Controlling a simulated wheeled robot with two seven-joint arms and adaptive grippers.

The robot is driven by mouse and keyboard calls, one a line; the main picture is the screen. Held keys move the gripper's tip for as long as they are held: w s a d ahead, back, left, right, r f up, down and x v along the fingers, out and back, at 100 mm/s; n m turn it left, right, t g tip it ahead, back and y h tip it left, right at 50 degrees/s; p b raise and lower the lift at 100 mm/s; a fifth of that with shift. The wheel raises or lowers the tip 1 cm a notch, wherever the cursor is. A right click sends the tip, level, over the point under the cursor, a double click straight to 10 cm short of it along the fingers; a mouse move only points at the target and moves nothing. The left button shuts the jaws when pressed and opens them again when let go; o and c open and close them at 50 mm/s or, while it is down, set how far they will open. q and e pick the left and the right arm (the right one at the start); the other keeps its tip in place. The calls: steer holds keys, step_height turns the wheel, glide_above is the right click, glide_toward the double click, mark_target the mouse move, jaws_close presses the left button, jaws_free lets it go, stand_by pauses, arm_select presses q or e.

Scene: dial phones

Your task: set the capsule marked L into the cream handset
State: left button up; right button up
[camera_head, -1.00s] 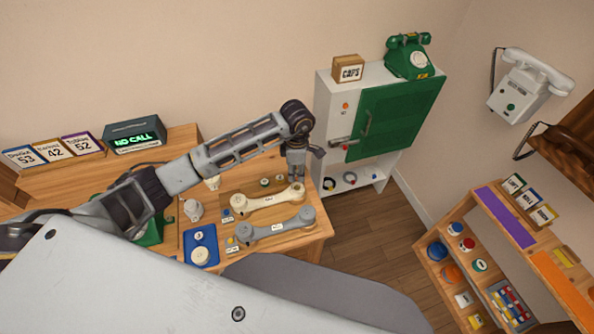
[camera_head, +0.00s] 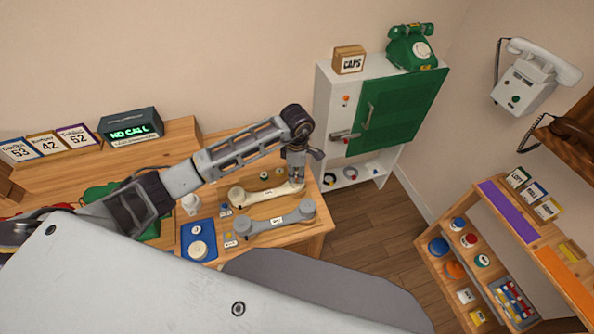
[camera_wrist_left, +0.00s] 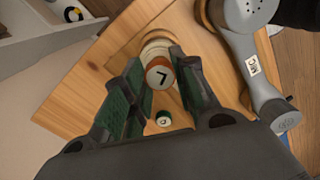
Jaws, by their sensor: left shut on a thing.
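My left gripper (camera_head: 297,180) is pointed down over the right end of the cream handset (camera_head: 262,192) on the wooden desk. In the left wrist view, its two green-padded fingers (camera_wrist_left: 164,85) are shut on the capsule marked L (camera_wrist_left: 159,73), which has a brown top with a dark L. The capsule is right over the round cream end of the handset (camera_wrist_left: 155,44). I cannot tell whether it touches or sits inside it. In the head view the gripper hides the capsule. My right gripper is not in view.
A grey handset (camera_head: 272,228) lies beside the cream one, and it shows at right in the left wrist view (camera_wrist_left: 245,50). A small green-and-white piece (camera_wrist_left: 163,118) is on the desk near the fingers. A blue tray (camera_head: 212,232) holds round parts. A white cabinet with green door (camera_head: 395,112) stands behind.

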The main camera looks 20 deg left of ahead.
arm_select(q)
steer(key=shift+f, duration=0.35)
stand_by(0.6)
steer(key=shift+b, duration=0.3)
stand_by(0.5)
stand_by(0.3)
stand_by(0.5)
steer(key=shift+b, duration=0.4)
steer(key=shift+f, duration=0.15)
stand_by(0.4)
